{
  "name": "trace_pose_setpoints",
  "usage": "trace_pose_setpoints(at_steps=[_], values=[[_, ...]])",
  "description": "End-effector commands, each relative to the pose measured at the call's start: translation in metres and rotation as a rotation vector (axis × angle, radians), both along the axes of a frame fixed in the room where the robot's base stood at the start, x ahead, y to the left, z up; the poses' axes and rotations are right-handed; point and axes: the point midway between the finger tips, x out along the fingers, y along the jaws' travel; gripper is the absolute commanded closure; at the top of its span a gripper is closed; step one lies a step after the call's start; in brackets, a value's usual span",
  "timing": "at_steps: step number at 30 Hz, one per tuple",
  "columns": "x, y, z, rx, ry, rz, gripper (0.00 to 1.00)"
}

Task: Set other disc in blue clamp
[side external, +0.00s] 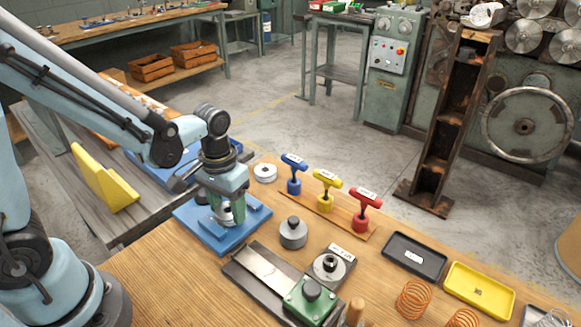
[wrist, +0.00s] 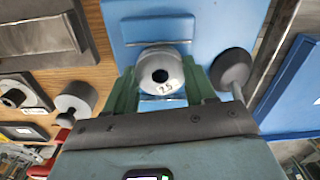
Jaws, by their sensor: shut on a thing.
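My gripper (side external: 228,212) is shut on a pale grey disc (wrist: 172,60) with a dark centre hole and a handwritten tag. Its green fingers (wrist: 162,88) sit on either side of the disc in the wrist view. The disc is over the blue clamp (side external: 188,228), whose blue plate (wrist: 118,20) lies beneath it. I cannot tell whether the disc touches the clamp. A dark round knob (wrist: 232,68) stands beside the right finger. A second pale disc (side external: 265,172) lies on the bench behind the clamp.
A grey knobbed cylinder (side external: 293,234) stands right of the clamp. A metal fixture with a green block (side external: 311,302) is at the front. Blue, yellow and red T-handles (side external: 327,180) stand behind. Black (side external: 415,256) and yellow (side external: 480,290) trays and copper springs are farther right.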

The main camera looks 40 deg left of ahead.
Motion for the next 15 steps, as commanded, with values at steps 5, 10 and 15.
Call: trace_pose_setpoints(at_steps=[5,10,15], values=[[0.0001,0.0,-0.0016,0.0,0.0,0.0,0.91],[0.0001,0.0,-0.0016,0.0,0.0,0.0,0.91],[0.0001,0.0,-0.0016,0.0,0.0,0.0,0.44]])
